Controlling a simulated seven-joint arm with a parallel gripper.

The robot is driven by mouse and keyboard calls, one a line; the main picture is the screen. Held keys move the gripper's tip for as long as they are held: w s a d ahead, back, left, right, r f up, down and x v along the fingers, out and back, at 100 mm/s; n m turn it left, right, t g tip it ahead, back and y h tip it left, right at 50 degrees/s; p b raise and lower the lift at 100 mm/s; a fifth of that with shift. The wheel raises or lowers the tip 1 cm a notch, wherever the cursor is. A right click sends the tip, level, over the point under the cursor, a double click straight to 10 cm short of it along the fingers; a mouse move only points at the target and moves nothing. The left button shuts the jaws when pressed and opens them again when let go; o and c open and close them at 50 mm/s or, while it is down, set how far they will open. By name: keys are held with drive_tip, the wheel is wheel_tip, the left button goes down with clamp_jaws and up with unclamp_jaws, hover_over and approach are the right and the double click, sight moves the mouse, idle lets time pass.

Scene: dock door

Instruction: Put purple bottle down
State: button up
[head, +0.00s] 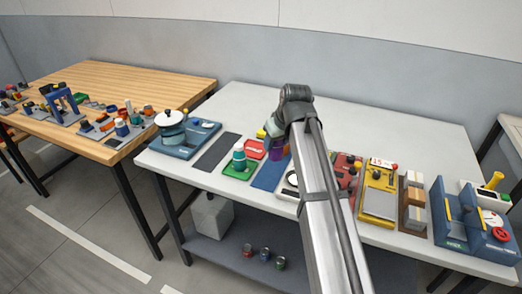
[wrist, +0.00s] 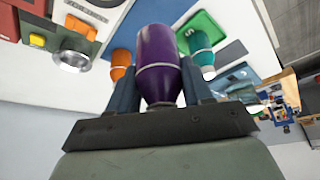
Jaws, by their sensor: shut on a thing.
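The purple bottle (wrist: 158,60) with a pale band stands between the two fingers of my gripper (wrist: 160,88) in the wrist view. The gripper is shut on it. In the head view, part of the purple bottle (head: 276,149) shows beside my arm, near the far end of a blue mat (head: 270,174). My gripper (head: 273,128) is partly hidden there by my own wrist. I cannot tell whether the bottle touches the mat or hangs above it.
A teal bottle (head: 239,156) stands on a green mat (head: 233,172) to the left, with a red mat (head: 254,147) behind. An orange bottle (wrist: 121,62) is close to my gripper. A dark mat (head: 216,152) is empty. Machines crowd the right; the table's back is clear.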

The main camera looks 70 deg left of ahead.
drive_tip(key=s+a+f, duration=0.1)
drive_tip(key=s+a, duration=0.2)
drive_tip(key=a, duration=0.9)
drive_tip(key=m, duration=0.1)
hover_over(254, 149)
drive_tip(key=shift+f, duration=4.6)
drive_tip(key=shift+f, duration=0.1)
drive_tip(key=o, duration=1.3)
drive_tip(key=v, duration=1.2)
drive_tip(key=shift+s, duration=0.25)
